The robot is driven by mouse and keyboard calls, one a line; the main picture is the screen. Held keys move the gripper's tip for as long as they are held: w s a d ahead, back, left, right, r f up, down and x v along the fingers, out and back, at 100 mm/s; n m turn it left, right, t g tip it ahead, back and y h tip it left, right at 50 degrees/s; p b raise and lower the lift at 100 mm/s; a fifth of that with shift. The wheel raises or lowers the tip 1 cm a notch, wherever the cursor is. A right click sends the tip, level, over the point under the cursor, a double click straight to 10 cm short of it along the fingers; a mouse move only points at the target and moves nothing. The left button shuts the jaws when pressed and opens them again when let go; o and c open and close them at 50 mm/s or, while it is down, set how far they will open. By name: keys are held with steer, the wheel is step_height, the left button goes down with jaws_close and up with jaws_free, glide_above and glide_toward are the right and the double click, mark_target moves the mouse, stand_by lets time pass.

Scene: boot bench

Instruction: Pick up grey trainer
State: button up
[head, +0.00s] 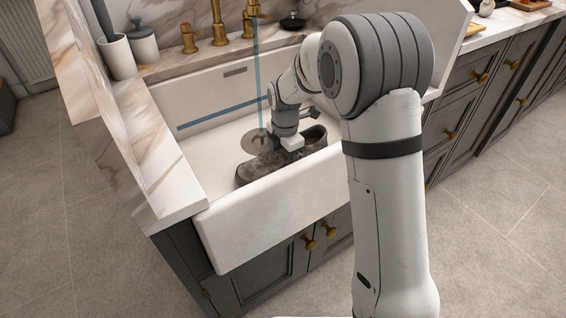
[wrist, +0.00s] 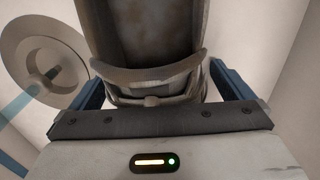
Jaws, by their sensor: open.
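The grey trainer (head: 262,166) lies in the white sink (head: 226,222), stained with brown patches. In the wrist view the trainer (wrist: 150,45) fills the upper middle, its opening showing. My gripper (wrist: 155,90) is open, with one blue finger on each side of the trainer's near end. I cannot tell whether either finger touches it. In the head view my gripper (head: 290,146) is over the trainer, and my arm and wrist hide part of it.
The round drain (wrist: 45,62) is left of the trainer. Sink walls stand close around, with the tall front wall nearest me. Brass taps (head: 219,30) rise behind the sink. A white cup (head: 117,58) and a lidded jar (head: 143,42) stand on the marble ledge.

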steer(key=shift+c, duration=0.6)
steer(key=c, duration=0.8)
steer(key=shift+r, duration=0.1)
